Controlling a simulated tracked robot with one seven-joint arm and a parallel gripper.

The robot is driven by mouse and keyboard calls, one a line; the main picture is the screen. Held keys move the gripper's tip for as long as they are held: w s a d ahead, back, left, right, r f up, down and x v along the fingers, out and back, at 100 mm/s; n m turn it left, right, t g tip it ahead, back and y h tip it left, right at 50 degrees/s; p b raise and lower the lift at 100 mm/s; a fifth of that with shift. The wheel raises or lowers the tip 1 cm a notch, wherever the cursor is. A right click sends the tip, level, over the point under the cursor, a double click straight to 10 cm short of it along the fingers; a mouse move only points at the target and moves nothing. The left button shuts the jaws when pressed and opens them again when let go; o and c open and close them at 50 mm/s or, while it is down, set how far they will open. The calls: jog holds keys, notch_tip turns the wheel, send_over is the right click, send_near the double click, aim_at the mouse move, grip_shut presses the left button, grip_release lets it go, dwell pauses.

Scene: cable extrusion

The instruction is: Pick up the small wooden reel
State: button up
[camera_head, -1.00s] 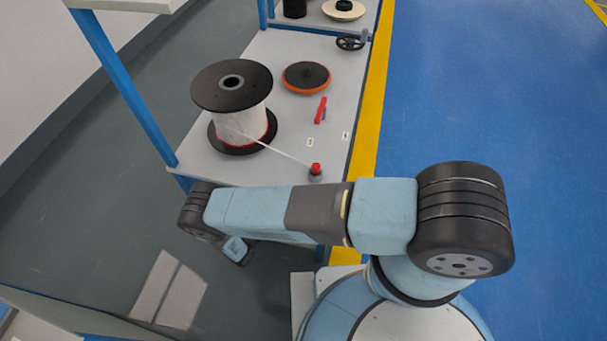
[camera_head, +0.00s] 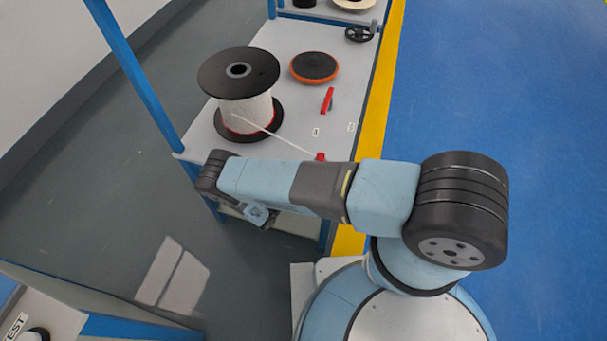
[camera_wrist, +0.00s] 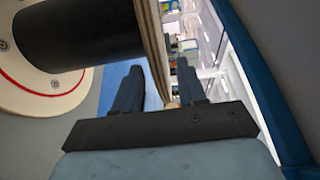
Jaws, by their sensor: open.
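A pale, cream-coloured reel (camera_head: 355,4) lies on the far part of the bench, cut off by the top edge of the head view. I cannot tell for sure that it is the small wooden reel. My gripper (camera_wrist: 158,64) is open and empty in the wrist view. In the head view it is mostly hidden below my forearm, near the bench's front left corner.
The bench (camera_head: 300,120) carries a big black-flanged spool (camera_head: 240,85) of white cable, an orange-black disc (camera_head: 314,67), a red tool (camera_head: 327,100) and a black handwheel (camera_head: 359,34). A blue post (camera_head: 135,75) rises at its left. Open blue floor (camera_head: 480,80) lies right.

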jog(key=shift+x, duration=1.45)
grip_shut()
